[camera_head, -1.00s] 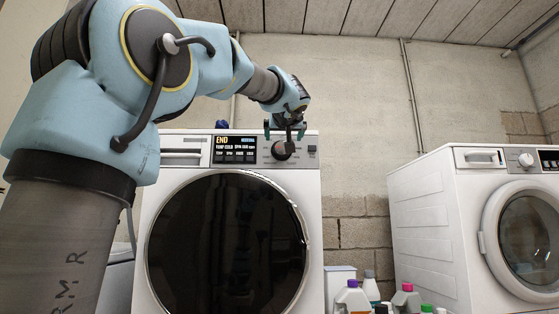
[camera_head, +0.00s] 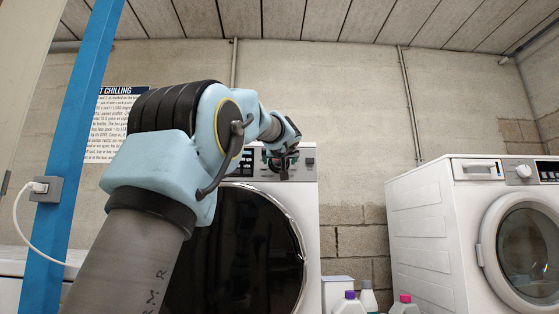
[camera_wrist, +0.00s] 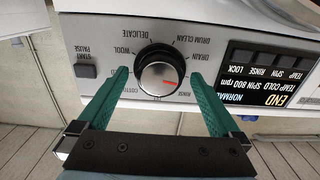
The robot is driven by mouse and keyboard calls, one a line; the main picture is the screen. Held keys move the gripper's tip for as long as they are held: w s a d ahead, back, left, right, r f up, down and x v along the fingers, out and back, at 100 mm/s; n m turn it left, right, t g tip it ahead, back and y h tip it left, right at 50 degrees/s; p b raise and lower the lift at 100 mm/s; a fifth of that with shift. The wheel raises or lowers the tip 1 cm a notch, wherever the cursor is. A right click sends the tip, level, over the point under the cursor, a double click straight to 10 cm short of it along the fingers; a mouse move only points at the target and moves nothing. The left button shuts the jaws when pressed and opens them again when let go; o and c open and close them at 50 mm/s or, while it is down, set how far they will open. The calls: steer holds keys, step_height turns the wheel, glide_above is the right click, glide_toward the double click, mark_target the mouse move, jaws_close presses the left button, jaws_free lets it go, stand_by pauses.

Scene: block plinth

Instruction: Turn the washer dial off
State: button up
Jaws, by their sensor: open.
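The washer (camera_head: 311,220) stands in the middle of the head view, its left part hidden by my arm. Its round dial (camera_wrist: 160,68) has a dark ring, a silver face and a red mark pointing right and slightly down in the wrist view. Printed programme names surround it, upside down in that view. My gripper (camera_wrist: 160,78) is open, with one green finger on each side of the dial and a visible gap to it. In the head view my gripper (camera_head: 282,162) is in front of the panel and covers most of the dial.
The panel display (camera_wrist: 268,82) reads END. A start/pause button (camera_wrist: 86,71) is on the dial's other side. A second washer (camera_head: 430,230) stands right, with bottles (camera_head: 350,303) between. A blue post (camera_head: 75,150) with a socket and white cable is at left.

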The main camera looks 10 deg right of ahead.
steer(key=shift+c, duration=0.2)
steer(key=c, duration=1.3)
steer(key=shift+m, duration=0.4)
steer(key=m, duration=0.2)
steer(key=shift+m, duration=0.4)
steer(key=m, duration=0.4)
steer(key=shift+r+m, duration=0.1)
steer(key=shift+m, duration=0.2)
steer(key=shift+m+p, duration=1.05)
steer(key=shift+m, duration=2.85)
